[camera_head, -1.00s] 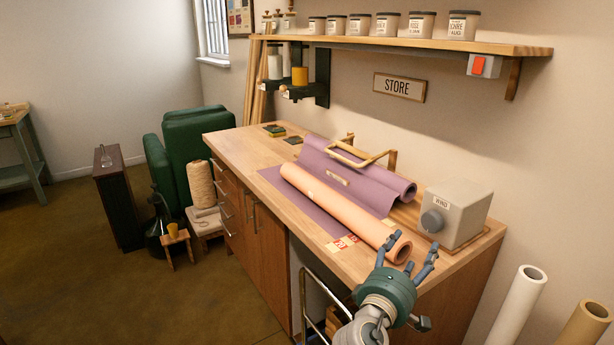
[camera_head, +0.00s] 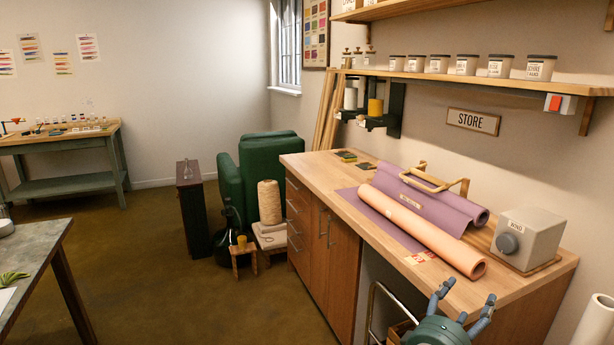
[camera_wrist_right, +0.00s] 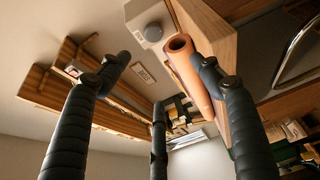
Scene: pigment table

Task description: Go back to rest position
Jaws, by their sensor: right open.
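My right gripper (camera_head: 462,309) is at the bottom of the head view, in front of the near end of the wooden counter (camera_head: 322,184). Its fingers are spread and empty. In the right wrist view its dark fingers (camera_wrist_right: 158,110) are also apart, with nothing between them. A peach roll (camera_head: 425,231) lies on the counter beyond the gripper, apart from it; it also shows in the wrist view (camera_wrist_right: 192,80). My left gripper is not in view.
A purple roll (camera_head: 440,205) and a grey WIND box (camera_head: 528,238) stand on the counter. A shelf of jars (camera_head: 480,81) hangs above. A green armchair (camera_head: 265,160) and a yarn cone (camera_head: 269,202) stand left of it. The floor (camera_head: 170,290) is open between the counter and a table (camera_head: 42,240).

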